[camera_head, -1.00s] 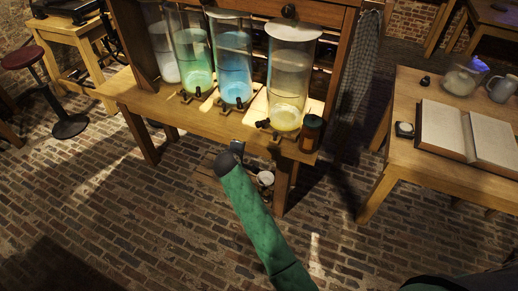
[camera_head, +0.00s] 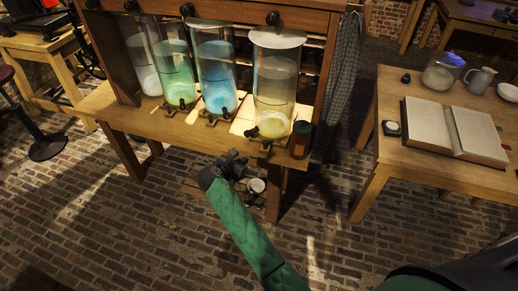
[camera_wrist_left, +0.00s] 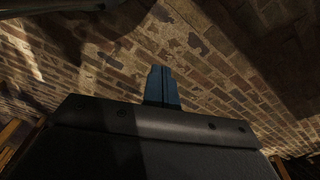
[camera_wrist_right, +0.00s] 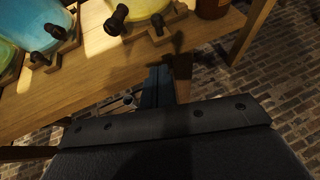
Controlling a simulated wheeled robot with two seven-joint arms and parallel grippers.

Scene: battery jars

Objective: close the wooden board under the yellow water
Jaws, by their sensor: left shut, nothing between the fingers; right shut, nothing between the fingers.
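The jar of yellow water (camera_head: 273,124) is the rightmost tall glass jar on the wooden bench. A small wooden board (camera_head: 260,140) with a dark tap sits at its foot, and it also shows in the right wrist view (camera_wrist_right: 172,26). Whether this board is open or closed I cannot tell. My right gripper (camera_head: 240,163) is shut and empty, below and left of the yellow jar, near the bench's front edge. In the right wrist view its fingers (camera_wrist_right: 158,80) point at the bench edge, beside a brown wooden piece (camera_wrist_right: 183,72). My left gripper (camera_wrist_left: 162,84) is shut and empty over brick floor.
Blue (camera_head: 219,90) and green (camera_head: 178,85) jars stand left of the yellow one. A brown bottle (camera_head: 301,140) stands close to its right. A white cup (camera_head: 256,185) is low under the bench. A side table with an open book (camera_head: 455,130) is at right.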

